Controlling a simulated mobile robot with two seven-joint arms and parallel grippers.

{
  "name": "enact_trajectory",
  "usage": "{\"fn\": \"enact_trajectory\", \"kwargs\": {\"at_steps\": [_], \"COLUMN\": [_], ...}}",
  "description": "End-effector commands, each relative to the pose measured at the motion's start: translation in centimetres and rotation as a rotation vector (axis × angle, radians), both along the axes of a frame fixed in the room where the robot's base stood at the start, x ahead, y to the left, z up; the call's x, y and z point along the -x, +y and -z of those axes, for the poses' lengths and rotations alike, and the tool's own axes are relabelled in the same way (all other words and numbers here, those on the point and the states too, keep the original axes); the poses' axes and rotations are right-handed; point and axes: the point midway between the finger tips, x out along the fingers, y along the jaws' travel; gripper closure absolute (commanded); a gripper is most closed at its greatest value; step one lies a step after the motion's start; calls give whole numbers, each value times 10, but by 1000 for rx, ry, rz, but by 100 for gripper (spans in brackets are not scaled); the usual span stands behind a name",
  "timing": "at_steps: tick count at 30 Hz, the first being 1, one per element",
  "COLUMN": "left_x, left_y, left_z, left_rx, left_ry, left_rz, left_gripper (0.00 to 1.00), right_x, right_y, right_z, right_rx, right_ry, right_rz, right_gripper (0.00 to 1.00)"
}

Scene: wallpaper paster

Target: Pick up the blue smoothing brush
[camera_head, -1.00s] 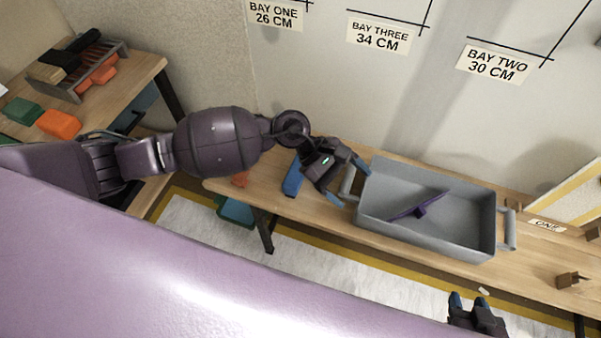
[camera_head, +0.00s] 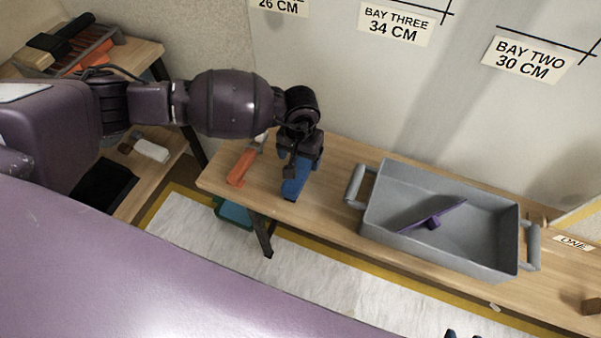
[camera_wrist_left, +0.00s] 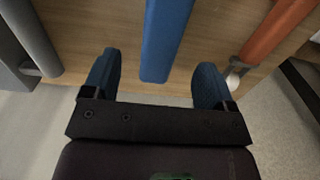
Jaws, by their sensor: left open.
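The blue smoothing brush (camera_head: 294,188) lies on the wooden bench, left of the grey tray. In the left wrist view the blue brush (camera_wrist_left: 165,38) is a long flat bar running up between my two blue fingertips, with a gap on each side. My left gripper (camera_head: 298,160) is over the far part of the brush and hides some of it. My left gripper (camera_wrist_left: 157,70) is open and holds nothing. Only the tips of my right gripper (camera_head: 462,335) show at the bottom edge, too little to tell its state.
An orange-bladed tool (camera_head: 241,167) lies left of the brush. The grey tray (camera_head: 440,258) with a purple tool (camera_head: 432,220) stands to the right, its handle (camera_head: 355,187) nearest the brush. A wall rises behind the bench. A side shelf stands at the left.

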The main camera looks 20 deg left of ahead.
Motion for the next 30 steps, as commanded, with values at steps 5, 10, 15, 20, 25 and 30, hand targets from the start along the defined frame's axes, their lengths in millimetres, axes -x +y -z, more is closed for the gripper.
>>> {"fn": "enact_trajectory", "kwargs": {"at_steps": [5, 10, 15, 20, 25, 30], "left_x": [0, 1, 1, 0, -1, -1], "left_y": [0, 1, 2, 2, 2, 2], "left_z": [13, 29, 54, 63, 61, 61], "left_rx": [1, 1, 3, 2, 2, 2], "left_ry": [1, 5, 6, 2, -1, -1], "left_rz": [-2, -3, -3, -2, -2, -2], "left_gripper": [21, 21, 21, 21, 21, 46], "right_x": [1, 1, 3, 2, 0, 0], "right_y": [-1, -2, -3, -3, -3, -3], "right_z": [2, 4, 11, 12, 11, 11], "right_rx": [2, 5, 7, 8, 7, 7], "right_ry": [4, 6, 17, 19, 13, 13], "right_rz": [0, 0, -2, -3, -4, -5], "right_gripper": [57, 57, 57, 57, 57, 57]}}
